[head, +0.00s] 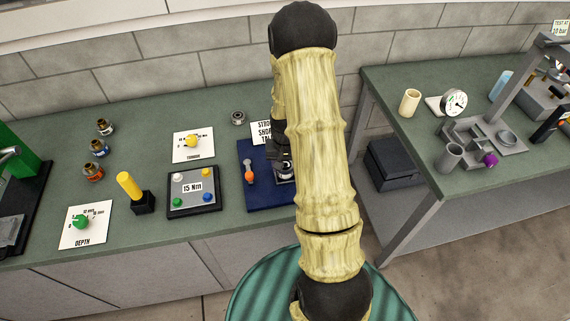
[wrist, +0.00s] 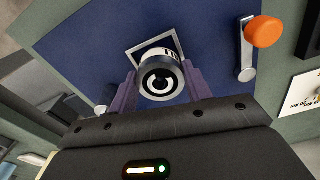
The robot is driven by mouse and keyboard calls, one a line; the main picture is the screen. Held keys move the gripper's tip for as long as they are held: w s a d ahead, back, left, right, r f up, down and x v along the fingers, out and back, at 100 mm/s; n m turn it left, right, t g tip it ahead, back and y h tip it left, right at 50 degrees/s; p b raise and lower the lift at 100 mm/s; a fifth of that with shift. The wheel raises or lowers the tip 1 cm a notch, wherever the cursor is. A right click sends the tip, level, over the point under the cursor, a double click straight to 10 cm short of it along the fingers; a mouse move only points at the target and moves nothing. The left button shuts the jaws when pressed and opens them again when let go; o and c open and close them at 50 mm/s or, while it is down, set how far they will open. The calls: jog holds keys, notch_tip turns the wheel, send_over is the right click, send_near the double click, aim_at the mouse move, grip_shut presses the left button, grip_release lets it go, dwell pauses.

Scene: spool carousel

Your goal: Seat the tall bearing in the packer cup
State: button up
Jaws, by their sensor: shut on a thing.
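My gripper (wrist: 159,88) has its two purple fingers on either side of a short round metal piece with a black and white ringed end, which looks like the tall bearing (wrist: 161,76). A white band with partly hidden lettering shows on its far side. A white square outline (wrist: 135,53) on the blue base (wrist: 85,45) shows behind it. I cannot tell whether the piece is in a cup or above it. In the head view the blue base (head: 265,199) is partly behind my arm, and the gripper's fingertips are hard to make out.
An orange-handled lever (head: 249,172) stands on the base, right of the gripper in the wrist view (wrist: 262,33). A small metal ring (head: 238,117) sits behind it. A tray with coloured knobs (head: 193,210) is to the left. A second bench (head: 405,150) stands right, across a gap.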

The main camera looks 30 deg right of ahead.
aim_at(285, 167)
jog(key=shift+f+b, duration=0.45)
jog(key=shift+f, duration=0.25)
jog(key=o, duration=1.5)
jog(key=shift+c, duration=0.2)
notch_tip(285, 167, up, 17)
jog(key=b, duration=0.2)
jog(key=shift+s+a+r+b, duration=0.15)
jog(key=shift+s+r+b, duration=0.05)
jog(key=shift+s+b, duration=0.1)
jog(key=s+a+f+n+t, duration=0.1)
jog(key=s+a+n, duration=0.4)
jog(key=s+a, duration=0.6)
jog(key=shift+s+a+f+t, duration=0.15)
jog(key=shift+s+a+t, duration=0.35)
jog(key=shift+a, duration=0.6)
